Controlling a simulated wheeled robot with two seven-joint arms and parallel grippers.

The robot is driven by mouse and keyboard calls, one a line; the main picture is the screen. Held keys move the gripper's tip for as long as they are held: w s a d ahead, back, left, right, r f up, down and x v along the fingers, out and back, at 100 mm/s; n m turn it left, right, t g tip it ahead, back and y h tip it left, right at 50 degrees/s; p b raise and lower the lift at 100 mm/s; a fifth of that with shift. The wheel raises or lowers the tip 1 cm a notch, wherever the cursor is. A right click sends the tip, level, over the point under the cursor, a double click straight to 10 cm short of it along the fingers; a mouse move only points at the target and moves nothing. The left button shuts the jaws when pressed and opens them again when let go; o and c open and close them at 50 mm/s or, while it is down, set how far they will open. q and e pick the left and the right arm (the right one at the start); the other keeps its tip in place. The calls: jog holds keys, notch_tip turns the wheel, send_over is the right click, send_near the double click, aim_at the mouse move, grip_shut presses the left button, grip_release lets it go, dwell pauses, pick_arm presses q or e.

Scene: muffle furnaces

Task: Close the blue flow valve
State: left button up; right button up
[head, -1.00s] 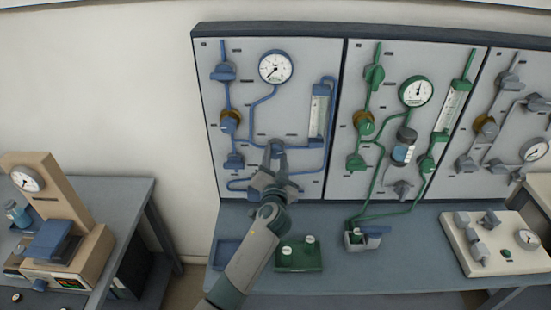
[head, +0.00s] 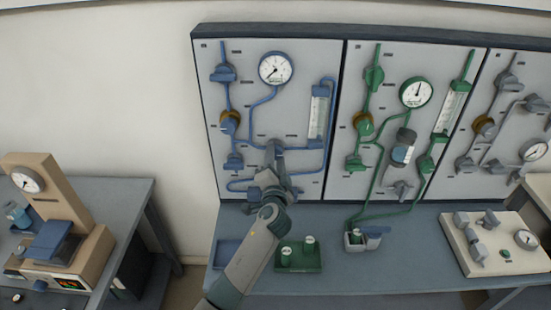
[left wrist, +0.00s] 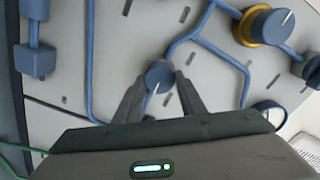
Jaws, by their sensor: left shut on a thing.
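The blue-piped panel (head: 300,175) stands upright at the back of the bench. My left gripper (head: 274,152) reaches up to its lower middle. In the left wrist view, my left gripper (left wrist: 160,92) is shut on a round blue valve knob (left wrist: 159,74) with a white pointer line. One finger lies on each side of the knob. The gripper mostly hides this knob in the head view. My right gripper is not in view.
A blue knob with a yellow collar (head: 229,122) and a blue-framed flow tube (head: 318,115) flank the gripper. A round gauge (head: 275,69) is above. A green-piped panel (head: 380,190) stands to the right. A green tray (head: 290,265) sits on the bench below.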

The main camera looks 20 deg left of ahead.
pick_arm(q)
jog(key=o, duration=1)
jog(key=shift+o, duration=0.2)
jog(key=shift+s+d, duration=0.1)
jog(key=shift+s, duration=0.1)
jog(key=b+v, duration=0.4)
jog(key=v, duration=1.3)
jog(key=shift+b, duration=0.4)
